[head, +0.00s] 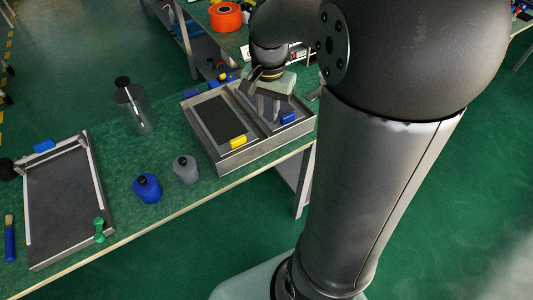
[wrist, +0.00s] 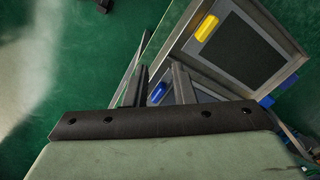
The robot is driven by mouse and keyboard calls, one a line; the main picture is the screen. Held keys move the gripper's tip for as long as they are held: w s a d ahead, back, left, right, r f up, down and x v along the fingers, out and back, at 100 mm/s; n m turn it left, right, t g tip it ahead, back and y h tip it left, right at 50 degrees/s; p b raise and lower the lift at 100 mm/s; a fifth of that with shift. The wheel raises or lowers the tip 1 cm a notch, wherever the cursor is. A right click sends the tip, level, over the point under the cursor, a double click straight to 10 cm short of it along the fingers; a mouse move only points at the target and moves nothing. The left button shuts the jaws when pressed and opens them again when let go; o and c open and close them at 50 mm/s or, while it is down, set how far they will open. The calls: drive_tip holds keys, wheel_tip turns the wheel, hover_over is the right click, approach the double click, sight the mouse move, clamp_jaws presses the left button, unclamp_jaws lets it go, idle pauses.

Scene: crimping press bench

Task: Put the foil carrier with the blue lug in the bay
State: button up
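The carrier with the blue lug (head: 288,117) sits in the right half of a grey two-part holder (head: 232,163). My gripper and wrist hide much of it in the head view. The blue lug also shows in the wrist view (wrist: 157,93), between the fingers as seen there. My gripper (head: 268,106) is low over this carrier, pointing down, with its fingers (wrist: 160,88) apart. I cannot tell whether they touch anything. A dark-floored grey frame (head: 33,265), which looks like the bay, lies at the left of the bench. No carrier with a lug like these shows in it.
The holder's left half has a dark panel with a yellow lug (head: 238,142). A clear jar (head: 136,110), a grey bottle (head: 186,171) and a blue bottle (head: 147,187) stand between holder and frame. A green piece (head: 99,230) stands at the frame's right side.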

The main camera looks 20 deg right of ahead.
drive_tip(key=s+a+f+n, duration=0.1)
drive_tip(key=s+a+n, duration=0.3)
drive_tip(key=s, duration=0.3)
drive_tip(key=s+a+f+n, duration=0.1)
drive_tip(key=s+a+n, duration=0.3)
drive_tip(key=s, duration=0.4)
drive_tip(key=shift+s+a+f+n, duration=0.2)
drive_tip(key=shift+a+f+n, duration=0.2)
drive_tip(key=shift+n, duration=0.5)
